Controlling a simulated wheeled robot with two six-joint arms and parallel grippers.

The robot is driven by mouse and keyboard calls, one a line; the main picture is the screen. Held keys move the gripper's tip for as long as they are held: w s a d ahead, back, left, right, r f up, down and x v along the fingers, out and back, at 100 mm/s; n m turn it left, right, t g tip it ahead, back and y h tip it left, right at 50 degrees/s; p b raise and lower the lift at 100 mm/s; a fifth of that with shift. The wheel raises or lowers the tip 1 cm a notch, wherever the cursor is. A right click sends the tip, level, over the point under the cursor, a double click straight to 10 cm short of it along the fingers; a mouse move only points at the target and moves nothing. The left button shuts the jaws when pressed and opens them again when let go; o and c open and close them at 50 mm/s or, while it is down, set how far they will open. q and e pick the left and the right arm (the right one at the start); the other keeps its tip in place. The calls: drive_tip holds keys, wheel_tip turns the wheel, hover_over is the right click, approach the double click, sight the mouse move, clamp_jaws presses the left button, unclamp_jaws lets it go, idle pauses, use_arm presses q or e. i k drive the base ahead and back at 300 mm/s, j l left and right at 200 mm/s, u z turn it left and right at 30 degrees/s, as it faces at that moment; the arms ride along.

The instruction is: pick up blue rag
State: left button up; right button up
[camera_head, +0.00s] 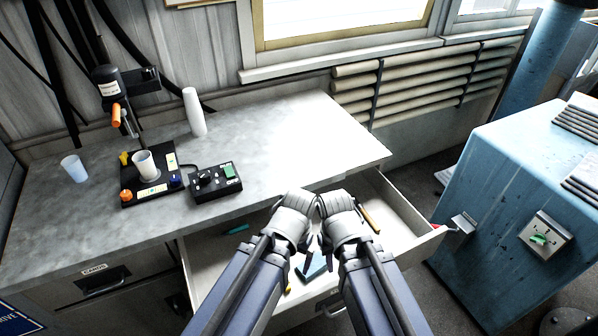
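An open drawer (408,212) sticks out below the grey counter. A flat blue piece (315,267), which looks like the blue rag, lies in it. It is partly hidden between and behind my two forearms. My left gripper (294,222) and my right gripper (341,224) are side by side above the drawer, almost touching. Their fingers point away and down and are mostly hidden, so I cannot tell whether they are open or shut. Nothing shows held in either one.
The drawer also holds a teal item (238,229), an orange-brown tool (370,216) and a small yellow item. On the counter (290,135) stand a disperser, a black control box (215,182), a white cup and stacked cups (194,112). A blue machine (520,190) stands at right.

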sight(319, 265)
drive_tip(key=k+j+z, duration=0.15)
drive_tip(key=k+z, duration=0.6)
drive_tip(key=i+j, duration=0.05)
drive_tip(key=i, duration=0.05)
